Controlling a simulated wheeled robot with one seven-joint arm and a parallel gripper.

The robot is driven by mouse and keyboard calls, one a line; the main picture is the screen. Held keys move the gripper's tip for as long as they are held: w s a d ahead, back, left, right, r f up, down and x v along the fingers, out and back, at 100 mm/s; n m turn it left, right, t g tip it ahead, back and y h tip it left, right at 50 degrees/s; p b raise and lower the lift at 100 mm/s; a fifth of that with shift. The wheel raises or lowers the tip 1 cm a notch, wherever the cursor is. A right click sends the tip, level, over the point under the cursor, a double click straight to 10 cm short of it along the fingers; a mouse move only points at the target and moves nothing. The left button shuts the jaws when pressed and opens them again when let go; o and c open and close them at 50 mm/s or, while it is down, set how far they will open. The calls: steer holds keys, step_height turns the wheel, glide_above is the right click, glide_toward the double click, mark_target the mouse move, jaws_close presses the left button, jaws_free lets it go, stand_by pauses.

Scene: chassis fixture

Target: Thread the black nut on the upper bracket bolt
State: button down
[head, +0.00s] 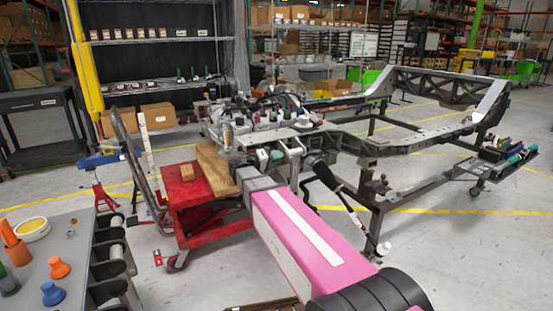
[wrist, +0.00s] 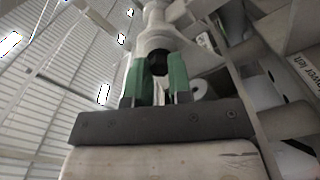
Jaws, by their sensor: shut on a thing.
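In the wrist view my gripper (wrist: 160,72) has two green fingers. They are shut on the black nut (wrist: 159,63), which shows as a dark round shape between the fingertips. A pale, rounded bracket part (wrist: 158,22) stands directly beyond the nut, in line with it. The bolt itself is hidden behind the nut and fingers, so I cannot tell whether the nut touches it. In the head view my pink arm reaches to the front of the chassis fixture (head: 415,138); the nut is too small to make out there.
Pale frame members (wrist: 285,120) stand close to the right of my gripper in the wrist view. A red cart (head: 200,205) stands left of my arm. A grey table (head: 50,262) with orange and blue pieces is at lower left. Open floor lies to the right.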

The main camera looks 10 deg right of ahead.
steer(key=shift+f+m, duration=0.15)
steer(key=shift+m, duration=0.25)
steer(key=m, duration=0.7)
stand_by(0.3)
steer(key=m, duration=0.6)
steer(key=shift+d+m, duration=0.1)
steer(key=shift+m, duration=0.3)
